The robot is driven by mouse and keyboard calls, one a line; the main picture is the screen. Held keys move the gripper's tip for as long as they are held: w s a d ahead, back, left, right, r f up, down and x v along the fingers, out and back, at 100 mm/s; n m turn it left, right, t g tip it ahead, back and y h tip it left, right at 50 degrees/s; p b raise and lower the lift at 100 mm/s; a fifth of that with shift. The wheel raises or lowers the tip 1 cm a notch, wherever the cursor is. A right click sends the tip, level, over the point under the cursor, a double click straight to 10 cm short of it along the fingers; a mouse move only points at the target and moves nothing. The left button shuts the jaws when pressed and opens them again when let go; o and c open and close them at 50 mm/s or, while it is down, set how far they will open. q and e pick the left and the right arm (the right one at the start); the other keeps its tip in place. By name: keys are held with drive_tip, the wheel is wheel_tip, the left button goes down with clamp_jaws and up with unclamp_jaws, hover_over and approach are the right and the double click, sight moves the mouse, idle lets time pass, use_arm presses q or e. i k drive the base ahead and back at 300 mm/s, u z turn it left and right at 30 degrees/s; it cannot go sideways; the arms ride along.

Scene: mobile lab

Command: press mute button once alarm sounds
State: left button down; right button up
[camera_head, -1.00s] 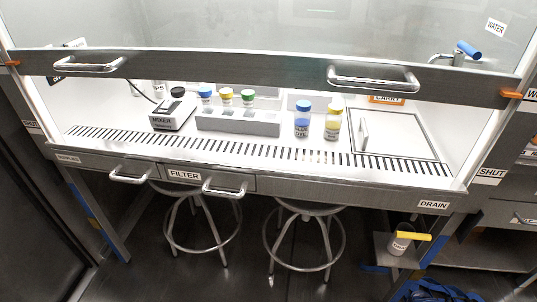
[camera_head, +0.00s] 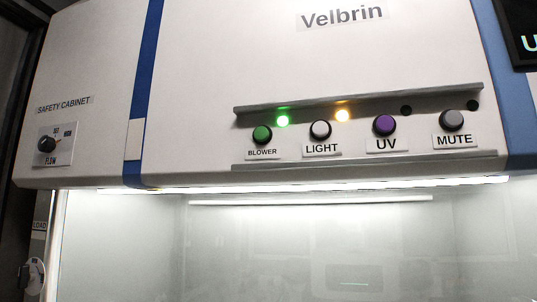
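The grey MUTE button (camera_head: 452,120) is at the right end of a button row on the safety cabinet's upper front panel. Its label "MUTE" (camera_head: 455,141) is below it. A dark, unlit indicator (camera_head: 473,105) sits above and right of it. To its left are the purple UV button (camera_head: 384,125), the white LIGHT button (camera_head: 320,130) and the green BLOWER button (camera_head: 262,135). A green lamp (camera_head: 283,121) and an amber lamp (camera_head: 342,115) are lit; another indicator (camera_head: 406,110) is dark. Neither gripper is in view.
Narrow ledges (camera_head: 360,99) run above and below the buttons. A FLOW knob (camera_head: 47,144) is at the left of the cabinet. The glass front (camera_head: 300,250) is below, under a bright light strip. A dark screen (camera_head: 520,30) is at the upper right.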

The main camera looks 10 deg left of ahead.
sight(452, 119)
drive_tip(key=z, duration=0.65)
drive_tip(key=k, duration=1.1)
drive_tip(key=u, duration=0.6)
